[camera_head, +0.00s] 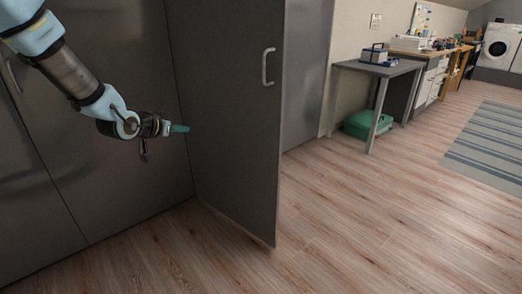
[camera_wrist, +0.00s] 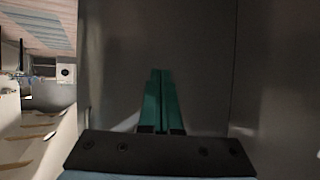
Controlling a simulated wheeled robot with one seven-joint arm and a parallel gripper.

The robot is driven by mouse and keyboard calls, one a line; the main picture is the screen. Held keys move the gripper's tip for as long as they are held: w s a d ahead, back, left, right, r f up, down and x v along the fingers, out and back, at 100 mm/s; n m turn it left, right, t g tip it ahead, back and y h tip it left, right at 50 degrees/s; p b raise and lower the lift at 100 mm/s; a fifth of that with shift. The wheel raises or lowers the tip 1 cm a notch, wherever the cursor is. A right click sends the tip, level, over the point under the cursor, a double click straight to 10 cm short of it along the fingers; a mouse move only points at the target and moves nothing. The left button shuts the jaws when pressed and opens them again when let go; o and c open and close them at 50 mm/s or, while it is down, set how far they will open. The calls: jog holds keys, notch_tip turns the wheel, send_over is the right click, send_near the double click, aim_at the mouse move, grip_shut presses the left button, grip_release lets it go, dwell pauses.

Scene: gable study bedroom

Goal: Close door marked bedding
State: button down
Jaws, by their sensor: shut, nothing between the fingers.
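A tall dark grey door (camera_head: 225,110) stands swung out from a row of grey cabinet fronts. Its face with a pale bar handle (camera_head: 268,67) shows, the handle near its free right edge. No bedding label is legible in either view. My gripper (camera_head: 187,128) is in front of the door's face, near its hinge side and well left of the handle. In the wrist view the two green fingers (camera_wrist: 160,75) are together with nothing between them, pointing at a plain grey surface (camera_wrist: 165,35). Whether the tips touch it I cannot tell.
Shut grey cabinet doors (camera_head: 80,170) are at the left, one with a handle. Beyond the open door are another grey panel (camera_head: 307,70), a grey table (camera_head: 375,68) with a green box (camera_head: 366,124) under it, and a striped rug (camera_head: 490,140). The wooden floor (camera_head: 340,220) in front is clear.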

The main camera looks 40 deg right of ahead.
jog(key=s+d+f+m+g+h+b, duration=0.1)
jog(key=s+d+f+m+h+b, duration=0.2)
jog(key=d+f+b, duration=0.4)
jog(key=g+h+b, duration=0.2)
jog(key=g+h, duration=0.1)
jog(key=h, duration=0.1)
send_near(268, 124)
jog(key=d, duration=0.4)
jog(key=d+b, duration=0.1)
jog(key=d, duration=0.2)
jog(key=shift+w+r, duration=0.2)
jog(key=shift+w, duration=0.15)
